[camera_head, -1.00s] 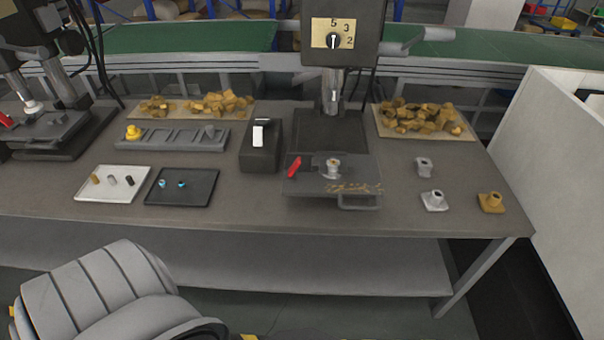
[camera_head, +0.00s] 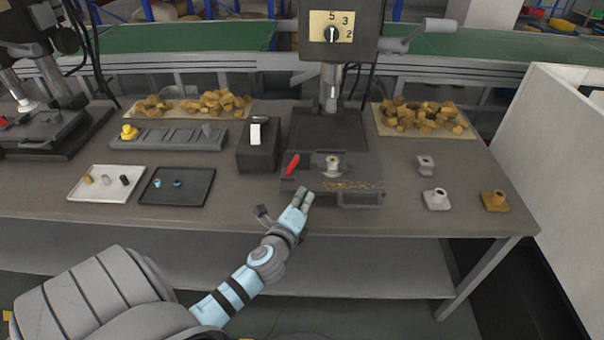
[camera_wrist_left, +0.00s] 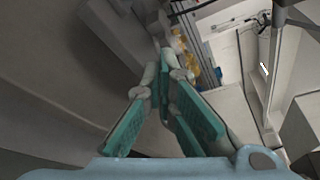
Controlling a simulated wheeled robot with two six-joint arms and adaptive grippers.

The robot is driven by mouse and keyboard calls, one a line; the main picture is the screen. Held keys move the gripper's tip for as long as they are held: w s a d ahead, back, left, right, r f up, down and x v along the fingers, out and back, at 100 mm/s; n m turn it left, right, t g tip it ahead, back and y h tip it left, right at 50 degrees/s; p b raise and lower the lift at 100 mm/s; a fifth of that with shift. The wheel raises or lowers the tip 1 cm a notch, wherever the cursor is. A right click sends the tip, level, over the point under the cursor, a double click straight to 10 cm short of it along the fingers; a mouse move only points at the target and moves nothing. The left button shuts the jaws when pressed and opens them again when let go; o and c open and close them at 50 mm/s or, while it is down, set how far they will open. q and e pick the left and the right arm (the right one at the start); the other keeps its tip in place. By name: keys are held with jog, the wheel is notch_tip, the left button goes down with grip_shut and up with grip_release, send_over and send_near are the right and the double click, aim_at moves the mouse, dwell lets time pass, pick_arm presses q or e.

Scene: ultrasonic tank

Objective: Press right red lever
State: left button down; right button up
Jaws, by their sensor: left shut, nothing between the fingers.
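The right red lever (camera_head: 292,164) stands tilted at the left side of the grey fixture plate (camera_head: 355,199) under the right press. A metal part (camera_head: 332,166) sits in the middle of that plate. My left gripper (camera_head: 306,196) is shut and empty, at the table's front edge just in front of the plate, below and slightly right of the red lever. It appears apart from the lever. The left wrist view shows its fingers (camera_wrist_left: 166,62) together at the tips. My right gripper is not in view. Another red lever (camera_head: 4,121) is at the left press.
A black box with a white switch (camera_head: 258,150) stands left of the lever. A white tray (camera_head: 106,184) and a black tray (camera_head: 178,187) lie further left. Loose metal and brass parts (camera_head: 494,201) stand to the right. A white wall (camera_head: 570,190) bounds the right side.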

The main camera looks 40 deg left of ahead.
aim_at(305, 182)
pick_arm(q)
jog(key=b+x, duration=0.1)
jog(key=x, duration=0.8)
jog(key=shift+f, duration=0.1)
jog(key=shift+w+a, duration=0.3)
jog(key=shift+w, duration=0.2)
jog(key=shift+s+a+r+p, duration=0.55)
jog(key=shift+s+a+r, duration=0.25)
jog(key=shift+a, duration=0.1)
jog(key=shift+s+a+r, duration=0.2)
jog(key=shift+s+a, duration=0.15)
jog(key=shift+s, duration=0.1)
jog(key=shift+w+f, duration=0.1)
jog(key=shift+w, duration=0.05)
